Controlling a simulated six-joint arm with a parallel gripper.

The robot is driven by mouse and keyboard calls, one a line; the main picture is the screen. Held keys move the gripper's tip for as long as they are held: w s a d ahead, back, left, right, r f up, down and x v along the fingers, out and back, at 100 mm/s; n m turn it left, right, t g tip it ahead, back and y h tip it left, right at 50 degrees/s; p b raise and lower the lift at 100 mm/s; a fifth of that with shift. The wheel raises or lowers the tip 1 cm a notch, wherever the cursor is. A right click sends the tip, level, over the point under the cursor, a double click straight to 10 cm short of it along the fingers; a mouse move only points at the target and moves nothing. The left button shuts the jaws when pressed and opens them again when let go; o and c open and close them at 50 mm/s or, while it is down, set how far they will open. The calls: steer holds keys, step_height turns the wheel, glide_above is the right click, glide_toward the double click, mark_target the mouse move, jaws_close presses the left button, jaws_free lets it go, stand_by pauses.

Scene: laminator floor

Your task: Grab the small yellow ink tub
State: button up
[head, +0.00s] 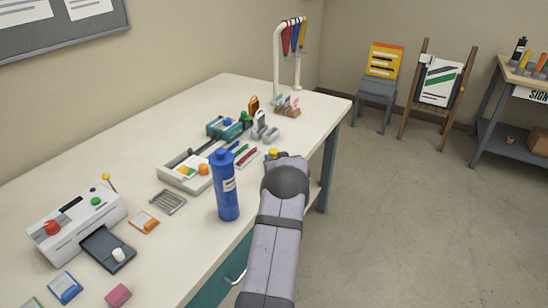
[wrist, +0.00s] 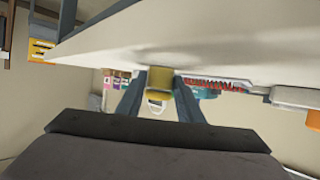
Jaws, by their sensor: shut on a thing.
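The small yellow ink tub (wrist: 160,79) sits between the two dark fingers of my gripper (wrist: 159,85) in the wrist view. My gripper is shut on it, with one finger on either side. In the head view a bit of the yellow tub (head: 273,152) shows just past the end of my arm, over the right edge of the white table. My arm hides the fingers there. I cannot tell whether the tub touches the tabletop.
A blue bottle (head: 226,185) stands on the table (head: 105,160) close left of my arm. Red and blue pens (head: 246,156) lie just left of the tub. A grey clamp-like tool (head: 264,128) stands behind it. Open floor (head: 400,220) lies to the right.

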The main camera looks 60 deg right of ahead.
mark_target(275, 154)
step_height(275, 154, up, 10)
steer(key=shift+p, duration=0.95)
